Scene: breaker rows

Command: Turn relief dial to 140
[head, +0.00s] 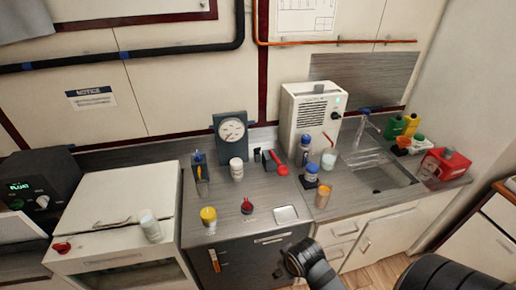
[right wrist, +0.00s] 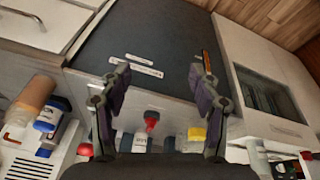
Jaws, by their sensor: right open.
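A round white gauge with a needle (head: 232,131) stands on a grey backplate at the rear of the counter. A small red knob (head: 247,206) sits near the counter's front edge; it also shows in the right wrist view (right wrist: 152,120). I cannot tell which is the relief dial, and no number can be read. My right gripper (head: 288,262) is low in front of the counter's dark cabinet, apart from the gauge and red knob. In the right wrist view it is open and empty (right wrist: 159,75), its fingers wide apart. My left gripper is not in view.
A yellow-topped jar (head: 209,217), white jar (head: 237,169), red-handled item (head: 279,165) and metal tray (head: 286,213) crowd the counter. The white machine (head: 310,115) stands behind. The sink (head: 378,180) is right. The dark cabinet front (head: 235,257) faces my right gripper.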

